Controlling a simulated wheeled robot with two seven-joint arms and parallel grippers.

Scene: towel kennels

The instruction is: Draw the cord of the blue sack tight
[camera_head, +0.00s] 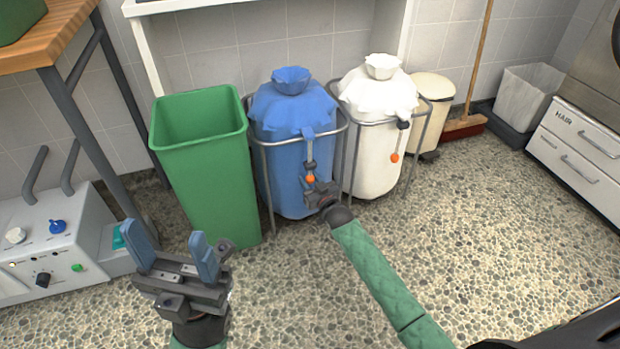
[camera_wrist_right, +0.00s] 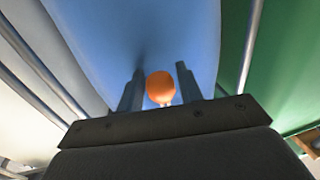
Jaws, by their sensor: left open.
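The blue sack (camera_head: 284,112) sits upright in a metal ring stand, its top gathered into a tufted neck (camera_head: 291,79). Its cord hangs down the front, with a dark cord lock (camera_head: 310,164) just above an orange bead (camera_head: 310,178). My right gripper (camera_head: 313,185) is low at the front of this sack. In the right wrist view its two fingers (camera_wrist_right: 160,92) are close in on both sides of the orange bead (camera_wrist_right: 159,86), with blue fabric behind. My left gripper (camera_head: 172,255) is open and empty, in front of the green bin.
A green bin (camera_head: 200,165) stands left of the blue sack. A white sack (camera_head: 375,125) with its own cord and orange bead stands right, by a cream bin (camera_head: 436,90). A grey control box (camera_head: 50,235) is at left. The speckled floor (camera_head: 510,210) at right is clear.

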